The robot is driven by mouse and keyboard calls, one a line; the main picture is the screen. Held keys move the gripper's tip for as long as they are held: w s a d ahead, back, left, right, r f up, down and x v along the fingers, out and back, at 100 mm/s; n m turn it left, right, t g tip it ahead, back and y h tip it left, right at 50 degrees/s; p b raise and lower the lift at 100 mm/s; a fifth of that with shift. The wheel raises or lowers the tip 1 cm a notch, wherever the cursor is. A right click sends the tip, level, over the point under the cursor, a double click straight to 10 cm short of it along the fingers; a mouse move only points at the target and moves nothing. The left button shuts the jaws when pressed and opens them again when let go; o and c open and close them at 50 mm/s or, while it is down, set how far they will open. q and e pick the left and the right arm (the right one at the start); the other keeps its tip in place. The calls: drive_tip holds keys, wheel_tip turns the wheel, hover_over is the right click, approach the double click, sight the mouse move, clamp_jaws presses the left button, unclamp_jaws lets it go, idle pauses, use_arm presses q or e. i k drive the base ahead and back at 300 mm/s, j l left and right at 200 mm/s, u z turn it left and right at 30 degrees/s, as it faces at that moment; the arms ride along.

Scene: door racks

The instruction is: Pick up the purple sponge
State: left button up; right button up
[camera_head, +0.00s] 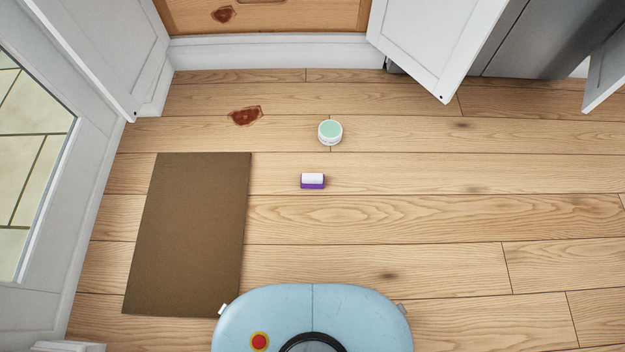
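The purple sponge (312,184) lies on the wooden floor near the middle of the camera_head view. It is a small block with a white layer on top and a purple layer showing along its near side. Nothing touches it. Neither my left gripper nor my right gripper shows in this view.
A round white tub with a green top (330,132) stands just beyond the sponge. A brown mat (190,232) lies to the left. Reddish-brown stains mark the floor (245,116) and the wooden front (223,14). White doors (435,42) stand open at the back. Floor on the right is clear.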

sight(307, 180)
drive_tip(key=k, duration=1.25)
